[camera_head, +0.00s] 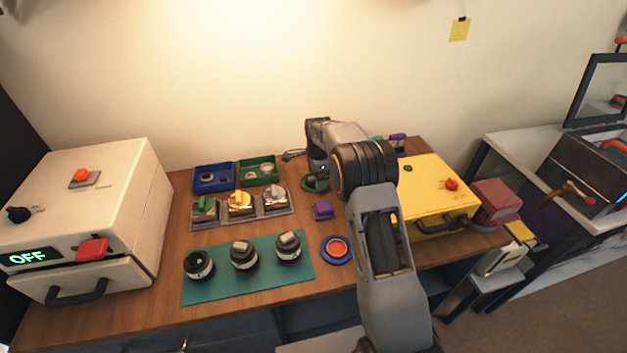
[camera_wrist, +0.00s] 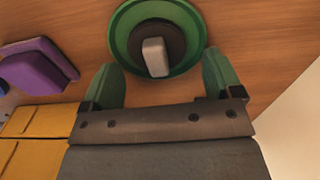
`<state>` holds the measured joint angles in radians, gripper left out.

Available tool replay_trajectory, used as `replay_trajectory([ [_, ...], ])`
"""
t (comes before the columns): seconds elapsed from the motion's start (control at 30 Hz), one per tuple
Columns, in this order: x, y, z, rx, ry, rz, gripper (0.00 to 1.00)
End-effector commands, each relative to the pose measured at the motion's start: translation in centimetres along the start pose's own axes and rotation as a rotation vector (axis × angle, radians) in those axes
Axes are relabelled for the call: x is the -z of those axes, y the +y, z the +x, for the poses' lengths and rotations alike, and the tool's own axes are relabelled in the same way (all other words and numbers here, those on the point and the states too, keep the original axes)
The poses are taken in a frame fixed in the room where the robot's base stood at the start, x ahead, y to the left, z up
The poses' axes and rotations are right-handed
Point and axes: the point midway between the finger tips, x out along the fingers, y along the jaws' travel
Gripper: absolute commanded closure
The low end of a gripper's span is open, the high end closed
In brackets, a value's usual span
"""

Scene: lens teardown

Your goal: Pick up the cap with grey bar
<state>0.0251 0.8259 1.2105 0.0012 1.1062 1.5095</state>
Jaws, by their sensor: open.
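In the wrist view a dark round cap with a grey bar (camera_wrist: 155,57) sits in a round green dish (camera_wrist: 122,40). My gripper (camera_wrist: 160,82) is open, its two green fingertips apart on either side of the dish's near edge, with the cap just ahead of the gap between them. Nothing is held. In the head view the green dish (camera_head: 312,185) shows partly behind my arm, and the cap in it is hard to make out. Two dark lens bodies with grey bars, a middle one (camera_head: 243,254) and a right one (camera_head: 288,248), stand on the green mat (camera_head: 215,291).
A purple block (camera_head: 322,210) and a blue-rimmed red button (camera_head: 336,250) are in front. A yellow box (camera_head: 430,190) stands right.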

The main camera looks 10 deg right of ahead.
Motion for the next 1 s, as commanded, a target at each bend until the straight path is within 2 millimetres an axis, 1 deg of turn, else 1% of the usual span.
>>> replay_trajectory([
  [0.17,0.01,0.0,0.0,0.0,0.0,0.0,0.15],
  [0.7,0.0,-0.01,-0.03,0.0,0.0,0.0,0.66],
  [0.73,0.0,-0.01,-0.03,0.0,0.0,0.0,0.68],
  [1.0,-0.01,-0.02,-0.19,0.001,0.0,0.0,0.68],
])
